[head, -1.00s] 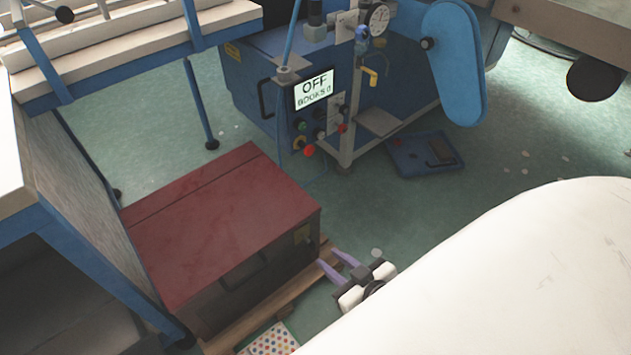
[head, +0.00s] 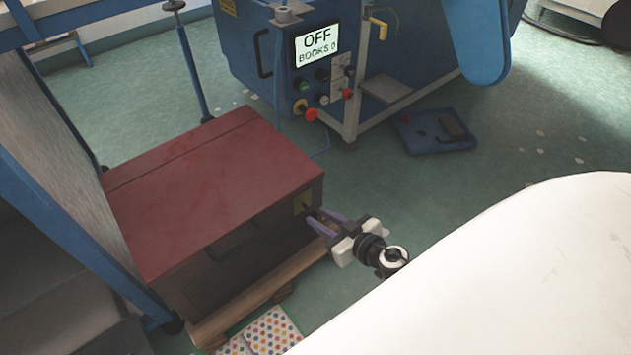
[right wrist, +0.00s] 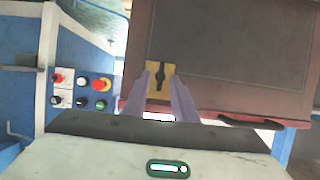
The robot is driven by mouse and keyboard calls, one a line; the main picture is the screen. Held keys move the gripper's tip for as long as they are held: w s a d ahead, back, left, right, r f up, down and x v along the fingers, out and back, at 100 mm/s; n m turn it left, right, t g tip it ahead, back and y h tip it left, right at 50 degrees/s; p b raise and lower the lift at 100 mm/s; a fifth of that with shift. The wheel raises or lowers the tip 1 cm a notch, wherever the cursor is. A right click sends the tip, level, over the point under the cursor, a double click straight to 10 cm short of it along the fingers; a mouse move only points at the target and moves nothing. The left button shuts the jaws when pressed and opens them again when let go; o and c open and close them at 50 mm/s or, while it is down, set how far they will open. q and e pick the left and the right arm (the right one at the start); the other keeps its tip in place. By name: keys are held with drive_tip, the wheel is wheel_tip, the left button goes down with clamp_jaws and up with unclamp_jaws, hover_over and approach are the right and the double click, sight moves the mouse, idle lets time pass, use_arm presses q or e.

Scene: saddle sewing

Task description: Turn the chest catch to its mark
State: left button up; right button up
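The dark chest (head: 245,245) with a red lid (head: 205,185) sits low on the floor. A brass catch plate (head: 303,202) is at the right end of its front face. In the right wrist view the plate (right wrist: 166,68) carries a dark catch lever (right wrist: 160,78), which looks roughly upright in that picture. My right gripper (head: 318,216) is at the plate, its two pale purple fingers apart. In the right wrist view its fingertips (right wrist: 161,73) lie on either side of the lever; contact cannot be told. My left gripper is out of view.
The chest rests on wooden boards (head: 262,297). A blue machine (head: 250,80) with an OFF screen (head: 317,45) and several knobs stands behind. A spotted booklet stack (head: 268,335) lies in front. A large white surface (head: 500,270) fills the lower right. A blue tray (head: 437,132) is on the floor.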

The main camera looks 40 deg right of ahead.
sight(310, 211)
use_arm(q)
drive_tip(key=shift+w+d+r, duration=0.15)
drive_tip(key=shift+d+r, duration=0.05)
use_arm(e)
drive_tip(key=shift+x, duration=1.4)
clamp_jaws()
